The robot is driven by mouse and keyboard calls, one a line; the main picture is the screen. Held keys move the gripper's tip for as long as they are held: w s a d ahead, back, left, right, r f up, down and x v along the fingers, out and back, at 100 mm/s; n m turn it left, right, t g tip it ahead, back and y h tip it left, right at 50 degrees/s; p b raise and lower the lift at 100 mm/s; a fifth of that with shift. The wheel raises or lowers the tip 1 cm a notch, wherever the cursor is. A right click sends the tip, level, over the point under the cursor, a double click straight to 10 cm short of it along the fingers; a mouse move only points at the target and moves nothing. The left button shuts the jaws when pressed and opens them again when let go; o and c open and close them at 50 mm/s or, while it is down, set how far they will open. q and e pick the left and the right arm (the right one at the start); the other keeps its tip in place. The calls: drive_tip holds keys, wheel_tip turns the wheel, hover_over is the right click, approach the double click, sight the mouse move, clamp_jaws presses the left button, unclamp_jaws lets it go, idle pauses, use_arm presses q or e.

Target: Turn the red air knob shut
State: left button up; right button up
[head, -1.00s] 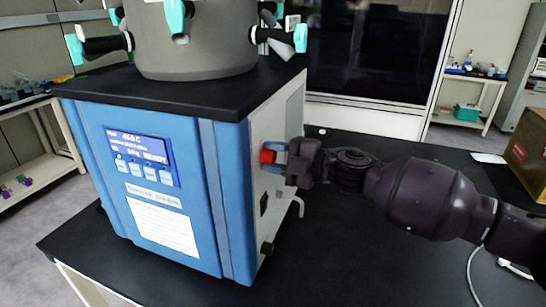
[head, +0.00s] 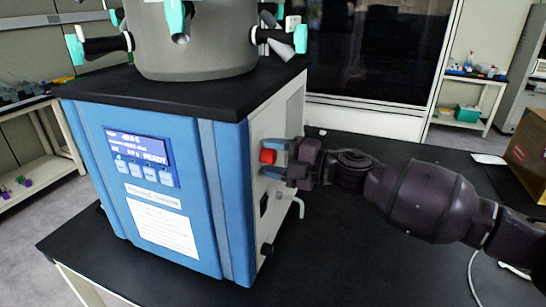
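The red air knob (head: 268,156) sits on the pale right side panel of the blue freeze dryer (head: 226,200). My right gripper (head: 268,158) reaches in from the right at the knob. Its blue-grey fingers stand apart, one above the knob and one below it, with a small gap showing, so it looks open around the knob. The knob's far side and its exact turn angle cannot be made out. My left gripper is not in view.
A grey chamber (head: 196,45) with teal-handled valves stands on the dryer's black top. The black bench (head: 350,265) is clear in front; a cardboard box (head: 530,150) stands at right.

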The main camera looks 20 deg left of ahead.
drive_tip(key=shift+o, duration=0.5)
drive_tip(key=d, duration=1.1)
drive_tip(key=shift+s+b, duration=0.15)
drive_tip(key=shift+b, duration=0.2)
drive_tip(key=shift+a, duration=0.1)
